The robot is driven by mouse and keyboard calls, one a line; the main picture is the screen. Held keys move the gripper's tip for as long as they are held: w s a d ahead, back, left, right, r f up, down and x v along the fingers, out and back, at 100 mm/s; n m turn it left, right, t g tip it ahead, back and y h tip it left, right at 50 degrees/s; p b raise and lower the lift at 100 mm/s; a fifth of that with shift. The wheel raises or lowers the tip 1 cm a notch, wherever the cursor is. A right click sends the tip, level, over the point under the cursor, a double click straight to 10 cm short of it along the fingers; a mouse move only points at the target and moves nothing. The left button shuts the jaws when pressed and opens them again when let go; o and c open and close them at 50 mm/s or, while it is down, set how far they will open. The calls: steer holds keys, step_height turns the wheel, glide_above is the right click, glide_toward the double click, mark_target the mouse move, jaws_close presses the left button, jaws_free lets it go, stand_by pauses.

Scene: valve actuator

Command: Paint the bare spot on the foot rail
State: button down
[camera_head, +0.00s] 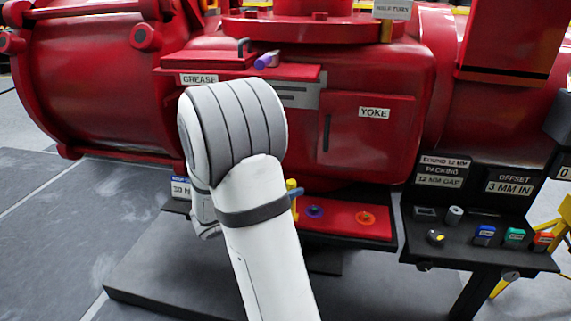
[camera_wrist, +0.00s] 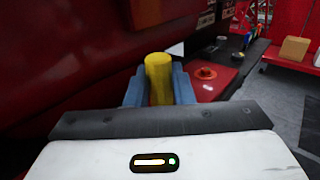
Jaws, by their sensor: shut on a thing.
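My gripper (camera_wrist: 160,88) is shut on a yellow cylinder (camera_wrist: 159,72), held upright between its two blue fingers in the wrist view. In the head view the yellow cylinder (camera_head: 291,187) shows just right of my white arm, beside a blue fingertip (camera_head: 297,192). The rest of my gripper is hidden behind the arm there. The cylinder is near the left part of a red shelf; I cannot tell whether it touches anything. I cannot make out a bare spot on any rail. A dark base (camera_head: 180,290) lies low under the red machine, partly behind my arm.
The red shelf (camera_head: 345,231) bears a purple round piece (camera_head: 314,211) and an orange one (camera_head: 366,217). A dark shelf (camera_head: 465,248) at the right holds several small coloured blocks. A purple-tipped cylinder (camera_head: 266,60) lies on the upper ledge. Grey floor (camera_head: 50,230) is clear at left.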

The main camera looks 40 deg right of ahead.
steer(key=shift+s+a+r, duration=0.15)
steer(key=shift+a+r, duration=0.05)
steer(key=shift+r, duration=0.85)
steer(key=shift+s+r+p, duration=0.1)
steer(key=shift+r+p, duration=0.6)
steer(key=shift+r, duration=2.25)
